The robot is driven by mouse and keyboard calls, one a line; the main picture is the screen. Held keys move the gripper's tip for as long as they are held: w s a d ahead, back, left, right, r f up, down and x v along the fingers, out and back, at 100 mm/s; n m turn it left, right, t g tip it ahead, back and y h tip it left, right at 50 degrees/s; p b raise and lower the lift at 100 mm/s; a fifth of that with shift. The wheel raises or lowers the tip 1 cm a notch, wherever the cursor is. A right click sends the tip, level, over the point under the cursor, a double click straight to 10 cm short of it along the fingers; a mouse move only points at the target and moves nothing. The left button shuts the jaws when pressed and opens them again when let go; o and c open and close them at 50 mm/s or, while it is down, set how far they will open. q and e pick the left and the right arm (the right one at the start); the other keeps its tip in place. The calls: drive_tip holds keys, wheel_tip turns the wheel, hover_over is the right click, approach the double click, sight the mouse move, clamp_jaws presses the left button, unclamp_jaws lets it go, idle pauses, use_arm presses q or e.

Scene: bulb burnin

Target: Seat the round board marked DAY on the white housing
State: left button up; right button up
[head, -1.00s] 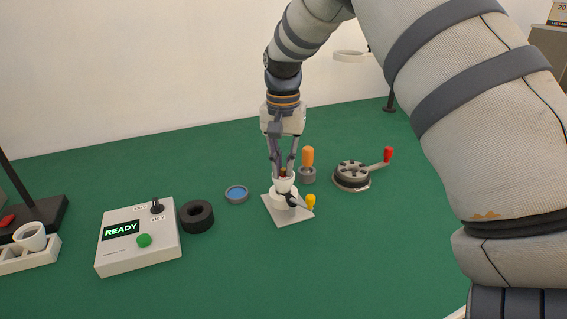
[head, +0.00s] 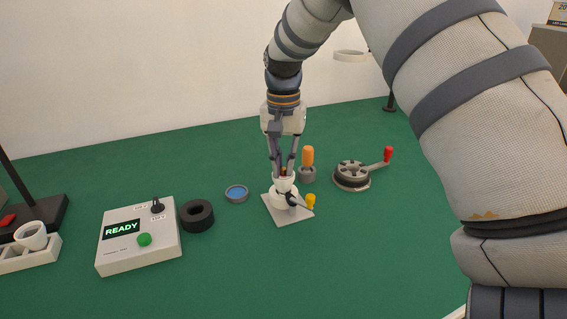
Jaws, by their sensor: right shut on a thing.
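The white housing (head: 285,200) stands upright on a light grey square plate (head: 291,216). A black toggle clamp with a yellow tip (head: 311,200) sits at its front right. My right gripper (head: 284,174) points straight down over the housing's top, its fingers shut on a small brown piece (head: 283,173) at the mouth of the housing. The piece is mostly hidden by the fingers, and I cannot read a DAY mark on it. I cannot tell whether it touches the housing. My left gripper is not in view.
A control box (head: 139,235) reading READY, a black ring (head: 197,216) and a blue round dish (head: 237,193) lie to the left. An orange-handled tool (head: 308,159) stands close behind right; a red-knobbed crank device (head: 352,176) is farther right. The front green mat is clear.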

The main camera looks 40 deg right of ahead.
sight(283, 169)
drive_tip(key=o, duration=0.8)
wheel_tip(283, 169, up, 12)
